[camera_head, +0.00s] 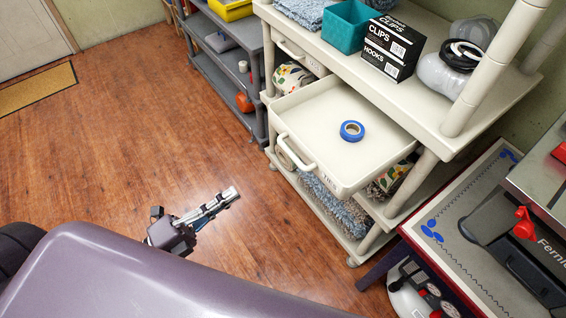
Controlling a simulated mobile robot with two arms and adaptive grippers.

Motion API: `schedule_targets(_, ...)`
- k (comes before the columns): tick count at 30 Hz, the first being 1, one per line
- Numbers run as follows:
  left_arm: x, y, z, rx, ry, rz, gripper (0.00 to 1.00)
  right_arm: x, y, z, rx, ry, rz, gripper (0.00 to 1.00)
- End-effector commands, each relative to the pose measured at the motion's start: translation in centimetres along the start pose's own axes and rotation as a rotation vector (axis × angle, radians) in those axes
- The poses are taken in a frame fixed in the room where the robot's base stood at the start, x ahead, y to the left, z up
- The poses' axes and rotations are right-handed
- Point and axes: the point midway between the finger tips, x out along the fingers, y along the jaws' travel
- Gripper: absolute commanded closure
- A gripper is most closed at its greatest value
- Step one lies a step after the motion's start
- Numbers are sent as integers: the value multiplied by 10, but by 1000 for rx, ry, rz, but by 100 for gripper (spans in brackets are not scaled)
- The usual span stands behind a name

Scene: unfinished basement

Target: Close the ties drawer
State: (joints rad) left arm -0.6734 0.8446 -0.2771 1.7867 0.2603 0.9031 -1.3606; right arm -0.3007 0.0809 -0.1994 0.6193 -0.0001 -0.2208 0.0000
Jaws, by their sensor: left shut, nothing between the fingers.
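The ties drawer (318,150) is a cream drawer standing pulled out from the cream shelf unit (440,112). Its front has a bar handle (294,156) and a partly readable label. A roll of blue tape (352,131) lies inside the drawer. My left gripper (232,193) is shut and empty, over the wooden floor to the left of and lower in the picture than the drawer handle, with a gap between them. My right gripper is not in view.
Above the drawer, the top shelf holds a teal bin (347,26), a black clips box (391,48) and a clear jar (448,72). A grey shelf (222,62) stands behind left. A bench (476,222) is at right. The wooden floor (120,150) at left is clear.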

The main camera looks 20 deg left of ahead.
Motion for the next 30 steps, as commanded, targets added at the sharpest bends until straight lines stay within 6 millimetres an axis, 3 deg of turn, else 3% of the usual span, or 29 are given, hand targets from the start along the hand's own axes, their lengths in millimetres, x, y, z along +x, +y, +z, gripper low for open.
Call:
schedule_targets(5,21,-3,1,1,-1,-6,100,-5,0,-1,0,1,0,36)
schedule_targets(21,112,-3,1,0,-1,-2,100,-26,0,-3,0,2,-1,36)
schedule_targets(30,136,0,1,-2,-2,1,100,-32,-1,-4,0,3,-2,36)
